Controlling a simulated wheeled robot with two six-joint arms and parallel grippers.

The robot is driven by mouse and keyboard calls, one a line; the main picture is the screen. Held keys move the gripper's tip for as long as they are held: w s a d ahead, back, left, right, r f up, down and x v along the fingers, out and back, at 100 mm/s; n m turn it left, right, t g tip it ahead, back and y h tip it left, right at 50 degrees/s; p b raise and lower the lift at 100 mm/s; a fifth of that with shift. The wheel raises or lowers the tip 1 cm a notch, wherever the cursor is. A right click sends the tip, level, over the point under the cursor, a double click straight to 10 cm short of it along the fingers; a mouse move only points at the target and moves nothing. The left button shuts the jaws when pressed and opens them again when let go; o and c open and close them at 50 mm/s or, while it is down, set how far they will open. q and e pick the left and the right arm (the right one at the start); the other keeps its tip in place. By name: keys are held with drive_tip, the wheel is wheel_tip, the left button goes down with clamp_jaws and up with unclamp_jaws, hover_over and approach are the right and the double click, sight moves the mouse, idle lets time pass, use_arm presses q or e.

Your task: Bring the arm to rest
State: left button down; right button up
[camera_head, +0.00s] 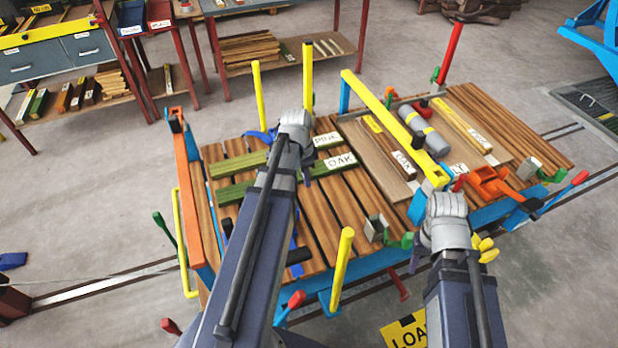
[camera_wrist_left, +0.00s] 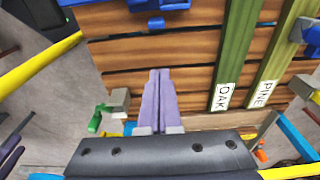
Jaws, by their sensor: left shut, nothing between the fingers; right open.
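My left arm reaches up from the bottom of the head view over a slatted wooden cart. Its gripper (camera_head: 306,178) is mostly hidden behind the wrist there. In the left wrist view the two purple fingers (camera_wrist_left: 157,95) are pressed together with nothing between them, above the brown slats. Two green boards labelled OAK (camera_wrist_left: 224,94) and PINE (camera_wrist_left: 265,90) lie just right of the fingers, apart from them. My right arm comes in at the lower right of the head view, its wrist over the cart's front edge. Its gripper (camera_head: 416,258) is largely hidden, with one purple finger partly showing.
The cart (camera_head: 345,215) has upright yellow posts (camera_head: 341,268), an orange side bar (camera_head: 191,200) and a yellow crossbar (camera_head: 385,120). Grey-brown boards and a grey cylinder (camera_head: 424,130) lie on its right half. Shelves with wood (camera_head: 250,50) stand behind.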

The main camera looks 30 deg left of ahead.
use_arm(q)
drive_tip(key=shift+r, duration=0.1)
idle(0.4)
drive_tip(key=s+d+n, duration=0.1)
drive_tip(key=s+d, duration=0.2)
drive_tip(key=d, duration=0.5)
drive_tip(key=s+d+n+y, duration=0.1)
drive_tip(key=s+d, duration=0.3)
drive_tip(key=d, duration=0.5)
drive_tip(key=s+d+n+g+y, duration=0.1)
drive_tip(key=s+d, duration=0.3)
drive_tip(key=d, duration=0.5)
drive_tip(key=shift+n, duration=0.6)
